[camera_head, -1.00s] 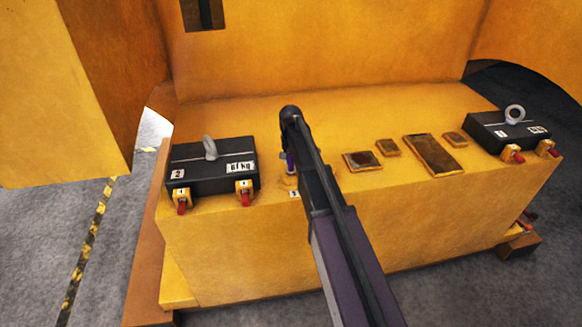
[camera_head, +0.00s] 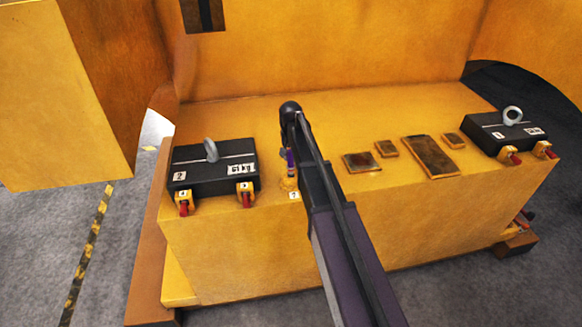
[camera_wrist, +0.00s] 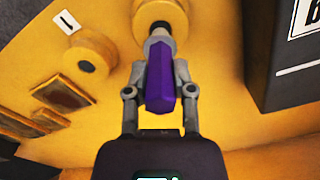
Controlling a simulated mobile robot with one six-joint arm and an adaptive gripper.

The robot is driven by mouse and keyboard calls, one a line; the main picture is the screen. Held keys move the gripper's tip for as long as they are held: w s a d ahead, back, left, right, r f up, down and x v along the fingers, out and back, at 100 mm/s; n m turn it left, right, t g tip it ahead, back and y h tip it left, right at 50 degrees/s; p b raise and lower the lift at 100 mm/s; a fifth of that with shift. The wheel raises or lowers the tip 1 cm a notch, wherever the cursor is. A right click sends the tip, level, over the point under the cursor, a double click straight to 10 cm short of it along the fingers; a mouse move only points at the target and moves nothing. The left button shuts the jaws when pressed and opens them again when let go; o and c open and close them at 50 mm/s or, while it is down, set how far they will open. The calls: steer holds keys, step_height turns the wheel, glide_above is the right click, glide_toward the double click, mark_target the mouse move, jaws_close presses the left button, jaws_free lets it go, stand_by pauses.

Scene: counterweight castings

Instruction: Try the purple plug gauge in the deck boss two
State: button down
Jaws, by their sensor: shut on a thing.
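The purple plug gauge (camera_wrist: 160,78) is between the fingers of my gripper (camera_wrist: 160,92), which is shut on it. In the head view the gauge (camera_head: 291,160) stands about upright, right of the black casting marked 2. Its dark tip points at a round yellow boss (camera_wrist: 176,10) in the wrist view; I cannot tell whether the tip is inside the bore or just over it. A second yellow boss (camera_wrist: 98,45), with a hole and a small white number tag, lies left of it. A boss (camera_head: 289,184) with a tag also shows under the gauge in the head view. My arm hides part of this area.
The black casting marked 2 (camera_head: 190,180) with a lifting eye stands close left; it also shows in the wrist view (camera_wrist: 262,60). Rusty plates (camera_head: 432,157) lie right of my arm. Another black casting (camera_head: 490,132) is at the far right. Red-handled clamps (camera_head: 245,197) line the front edge.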

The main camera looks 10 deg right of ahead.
steer(key=shift+r+p, duration=0.9)
steer(key=shift+r, duration=0.2)
steer(key=shift+f, duration=0.1)
